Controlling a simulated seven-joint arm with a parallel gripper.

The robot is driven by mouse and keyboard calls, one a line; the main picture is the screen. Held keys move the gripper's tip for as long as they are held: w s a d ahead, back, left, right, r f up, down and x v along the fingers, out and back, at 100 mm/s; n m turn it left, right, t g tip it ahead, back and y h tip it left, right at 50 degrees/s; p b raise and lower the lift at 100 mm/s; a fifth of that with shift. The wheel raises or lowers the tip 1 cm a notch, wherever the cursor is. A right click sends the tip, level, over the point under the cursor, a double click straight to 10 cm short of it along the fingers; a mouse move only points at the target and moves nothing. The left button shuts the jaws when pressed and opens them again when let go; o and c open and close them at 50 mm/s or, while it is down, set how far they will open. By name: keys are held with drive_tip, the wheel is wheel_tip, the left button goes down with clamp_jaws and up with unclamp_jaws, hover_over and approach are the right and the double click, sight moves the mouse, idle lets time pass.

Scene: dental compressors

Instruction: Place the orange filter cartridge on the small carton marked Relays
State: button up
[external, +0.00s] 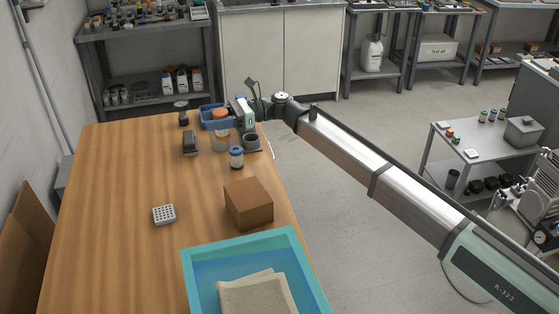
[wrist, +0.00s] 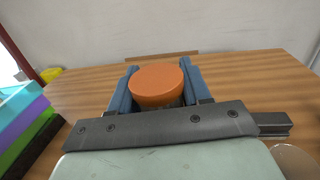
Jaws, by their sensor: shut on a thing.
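The orange filter cartridge (wrist: 157,84) shows its round orange top between my gripper's two blue fingers (wrist: 158,92). In the external view my gripper (external: 218,121) is at the far end of the wooden table, closed around the cartridge (external: 220,113). A greyish body shows below the fingers; I cannot tell whether its base touches the table. A plain brown carton (external: 248,203) sits on the table nearer the camera, apart from the gripper. No marking is readable on it, so I cannot tell if it is the one marked Relays.
A black device (external: 190,143) lies to the left. A white holed block (external: 164,214) and a teal tray (external: 196,279) with cloth are nearer. The table's left side is mostly clear.

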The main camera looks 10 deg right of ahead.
drive_tip(key=s+r, duration=0.2)
drive_tip(key=s, duration=1.1)
drive_tip(key=m+t, duration=0.2)
drive_tip(key=t, duration=0.1)
hover_over(241, 194)
drive_tip(key=shift+f, duration=4.95)
drive_tip(key=shift+f, duration=0.1)
drive_tip(key=o, duration=1.1)
